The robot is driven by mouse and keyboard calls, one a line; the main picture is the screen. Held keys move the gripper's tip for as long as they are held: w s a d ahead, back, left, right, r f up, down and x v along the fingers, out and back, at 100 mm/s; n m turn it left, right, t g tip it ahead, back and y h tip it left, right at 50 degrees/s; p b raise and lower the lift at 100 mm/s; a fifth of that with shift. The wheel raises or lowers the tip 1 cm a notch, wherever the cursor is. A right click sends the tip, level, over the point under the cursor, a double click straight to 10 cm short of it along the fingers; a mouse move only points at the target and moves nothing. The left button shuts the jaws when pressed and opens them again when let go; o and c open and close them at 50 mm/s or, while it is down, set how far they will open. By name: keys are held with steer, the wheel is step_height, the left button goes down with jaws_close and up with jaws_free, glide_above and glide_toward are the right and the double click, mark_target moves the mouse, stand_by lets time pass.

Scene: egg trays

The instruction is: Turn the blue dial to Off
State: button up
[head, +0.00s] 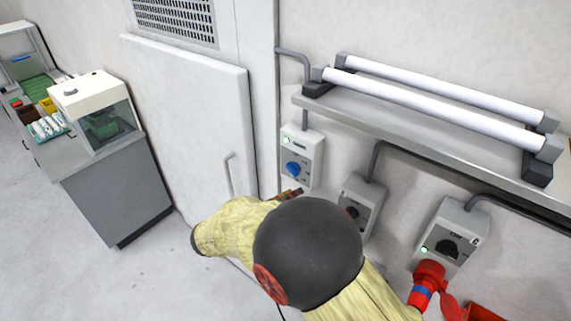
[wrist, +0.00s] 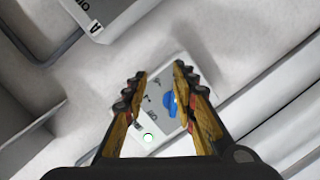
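The blue dial (head: 292,168) is on a pale grey switch box (head: 304,149) on the wall, right of the door. A small light glows green at the box's upper left. In the wrist view the blue dial (wrist: 169,103) shows between the fingers, nearer the right one, with the box (wrist: 152,92) behind and the green light low. My gripper (wrist: 160,75) is open and empty, apart from the dial as far as I can tell. In the head view its fingers (head: 291,194) show just below the box, mostly hidden by my arm. The dial's exact setting is too small to read.
Two more grey boxes with black dials (head: 352,212) (head: 446,248) are on the wall to the right. A shelf (head: 420,130) with white tubes juts out above them. A red plug (head: 428,280) hangs under the far right box. The door handle (head: 229,175) is at the left.

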mark_target(292, 170)
steer(key=w+a+t, duration=0.2)
steer(key=a+t, duration=0.1)
steer(key=a, duration=0.3)
steer(key=p+x, duration=0.2)
steer(key=x, duration=0.5)
steer(key=shift+w+r+y, duration=0.35)
steer(key=shift+w+y, duration=0.05)
steer(key=c, duration=0.4)
jaws_close()
